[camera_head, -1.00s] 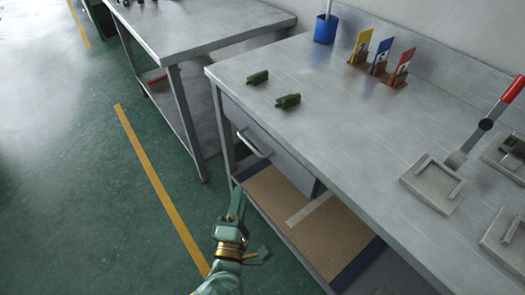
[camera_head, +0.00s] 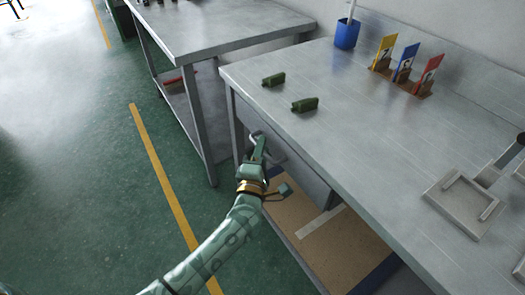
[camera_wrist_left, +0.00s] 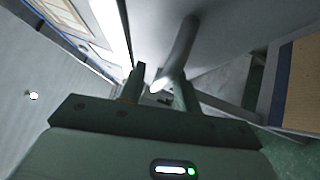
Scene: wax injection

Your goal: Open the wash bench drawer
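The wash bench drawer (camera_head: 305,178) is a grey front under the left end of the metal bench top, and it looks closed. Its pale bar handle (camera_head: 278,154) sticks out from it. My left gripper (camera_head: 259,144) is at the handle and hides part of it. In the left wrist view the handle (camera_wrist_left: 180,48) runs in between the two fingers of the left gripper (camera_wrist_left: 158,82). The fingers stand apart, with a gap beside the bar. Whether either finger touches it I cannot tell. My right gripper is in neither view.
On the bench top (camera_head: 350,120) lie two green pieces (camera_head: 304,105), with a blue cup (camera_head: 347,34) and coloured cards (camera_head: 404,62) behind. A lower shelf (camera_head: 350,245) lies below the drawer. Another table (camera_head: 215,28) stands at back left. The floor at left is free.

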